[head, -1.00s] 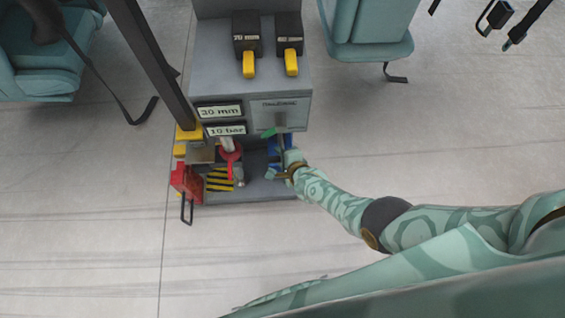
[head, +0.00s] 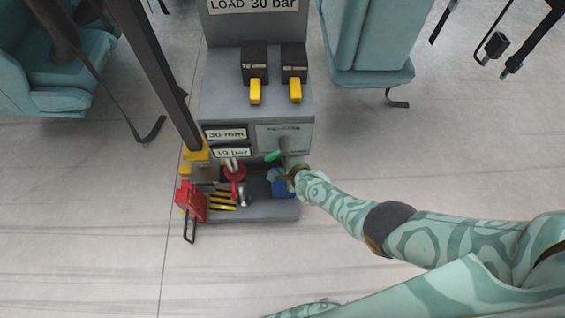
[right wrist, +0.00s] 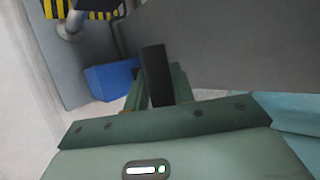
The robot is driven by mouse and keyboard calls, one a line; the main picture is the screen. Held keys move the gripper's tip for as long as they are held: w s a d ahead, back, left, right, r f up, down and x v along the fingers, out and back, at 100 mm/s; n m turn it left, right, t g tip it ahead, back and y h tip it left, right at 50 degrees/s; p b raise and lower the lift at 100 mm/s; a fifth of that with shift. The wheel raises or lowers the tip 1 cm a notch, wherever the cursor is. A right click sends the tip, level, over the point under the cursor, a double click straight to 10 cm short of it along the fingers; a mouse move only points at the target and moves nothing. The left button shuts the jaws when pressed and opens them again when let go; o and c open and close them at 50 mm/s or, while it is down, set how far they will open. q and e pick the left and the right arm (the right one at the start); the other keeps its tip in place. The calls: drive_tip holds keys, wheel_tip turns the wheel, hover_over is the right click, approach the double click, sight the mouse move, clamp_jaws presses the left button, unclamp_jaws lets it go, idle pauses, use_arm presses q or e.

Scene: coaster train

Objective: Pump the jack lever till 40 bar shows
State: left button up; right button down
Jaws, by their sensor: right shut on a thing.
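The grey jack unit (head: 255,105) stands in the middle of the head view. Its upper readout (head: 226,134) seems to read 30 mm and its lower readout (head: 231,152) about 10 bar; the small digits are blurred. My right gripper (head: 286,169) is at the unit's front right, below the pale plate. In the right wrist view, its jaws (right wrist: 157,88) are shut on a dark upright bar, the jack lever (right wrist: 155,70). In the head view the gripper hides most of the lever. My left gripper is not in view.
A sign (head: 254,5) reads LOAD 30 bar. Two yellow-handled levers (head: 255,92) are on top. A red-handled part (head: 235,172), a blue block (head: 283,188) and a red box (head: 191,201) are low on the unit. Teal seats (head: 368,45) flank it; the front floor is clear.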

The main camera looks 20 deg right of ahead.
drive_tip(key=shift+w+d+r, duration=0.1)
drive_tip(key=shift+w+r, duration=0.3)
drive_tip(key=c, duration=1.3)
unclamp_jaws()
drive_tip(key=shift+o, duration=0.2)
drive_tip(key=shift+s+f, duration=0.1)
drive_tip(key=shift+f, duration=0.1)
drive_tip(key=shift+s+r, duration=0.1)
drive_tip(key=shift+s, duration=0.05)
use_arm(q)
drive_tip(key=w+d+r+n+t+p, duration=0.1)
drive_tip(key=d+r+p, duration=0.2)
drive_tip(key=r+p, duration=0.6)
drive_tip(key=p, duration=0.3)
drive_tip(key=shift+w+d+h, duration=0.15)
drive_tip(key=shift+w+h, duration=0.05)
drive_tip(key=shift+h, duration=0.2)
use_arm(e)
drive_tip(key=v, duration=1.6)
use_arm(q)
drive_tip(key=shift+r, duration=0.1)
